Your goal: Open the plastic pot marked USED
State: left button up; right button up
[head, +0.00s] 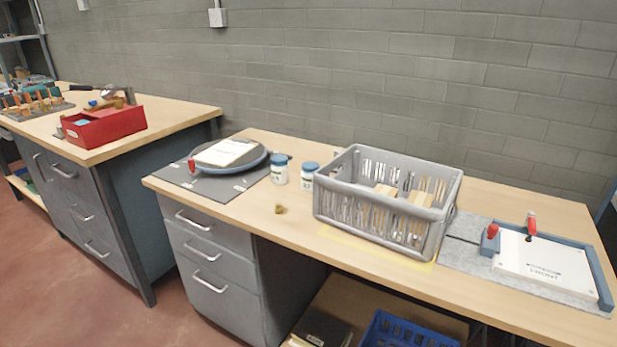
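Two white plastic pots with blue lids stand on the wooden bench in the head view. The left pot (279,174) is beside the grey mat, and the right pot (307,183) is close to the grey crate's left end. Both lids appear to be on. Each pot has a label, but the lettering is too small to read, so I cannot tell which is marked USED. Neither of my grippers is in view.
A grey slotted crate (333,212) holding wooden pieces stands right of the pots. A small brass-coloured part (280,209) lies in front of them. Left is a round dark tray (207,165) on a mat; far right, a white plate in a fixture (541,262). The front-left bench is mostly clear.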

aim_at(307, 179)
jog(key=i+j+z, duration=0.15)
jog(key=j, duration=0.25)
jog(key=i+j+z, duration=0.15)
jog(key=j, duration=0.2)
jog(key=j+z, duration=0.1)
jog(key=j, duration=0.3)
jog(key=i+j+z, duration=0.15)
jog(key=j, duration=0.3)
